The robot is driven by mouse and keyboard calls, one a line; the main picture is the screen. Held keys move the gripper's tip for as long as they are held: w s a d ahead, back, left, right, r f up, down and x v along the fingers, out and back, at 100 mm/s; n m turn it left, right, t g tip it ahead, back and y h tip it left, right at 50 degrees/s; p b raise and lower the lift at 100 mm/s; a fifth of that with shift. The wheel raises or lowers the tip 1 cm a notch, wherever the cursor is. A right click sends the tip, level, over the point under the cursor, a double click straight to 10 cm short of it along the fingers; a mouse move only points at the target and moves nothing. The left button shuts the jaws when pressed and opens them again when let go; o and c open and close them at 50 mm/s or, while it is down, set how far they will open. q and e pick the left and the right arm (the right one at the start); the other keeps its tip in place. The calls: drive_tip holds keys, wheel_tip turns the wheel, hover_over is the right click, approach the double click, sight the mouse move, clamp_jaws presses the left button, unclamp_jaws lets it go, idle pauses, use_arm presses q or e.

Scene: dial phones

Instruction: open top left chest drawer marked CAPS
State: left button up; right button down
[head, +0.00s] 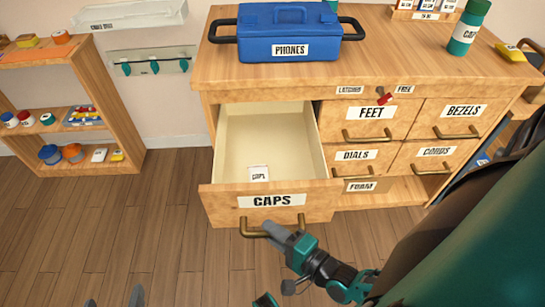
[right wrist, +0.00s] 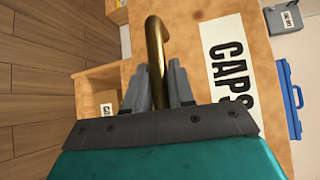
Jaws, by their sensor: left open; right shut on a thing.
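The top left drawer marked CAPS (head: 225,201) is pulled well out of the chest. Its pale inside holds only a small white CAPS card (head: 259,174). My right gripper (head: 268,229) is shut on the drawer's brass handle (head: 253,234). In the right wrist view the handle (right wrist: 155,45) runs between the fingers (right wrist: 158,85), beside the CAPS label (right wrist: 229,70). My left gripper (head: 113,297) is open at the bottom left edge, with only its fingertips showing, apart from the drawer.
A blue PHONES case (head: 285,30) stands on the chest top (head: 400,50). The FEET (head: 370,113), BEZELS, DIALS and CORDS drawers are shut. A red latch piece (head: 384,99) sits above FEET. A shelf (head: 100,70) stands at left. The floor before the chest is clear.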

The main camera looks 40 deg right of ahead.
drive_tip(key=shift+s+a, duration=0.3)
drive_tip(key=shift+s, duration=0.2)
drive_tip(key=c, duration=1.1)
unclamp_jaws()
drive_tip(key=p+v, duration=0.1)
drive_tip(key=v, duration=1.2)
drive_tip(key=shift+r, duration=0.1)
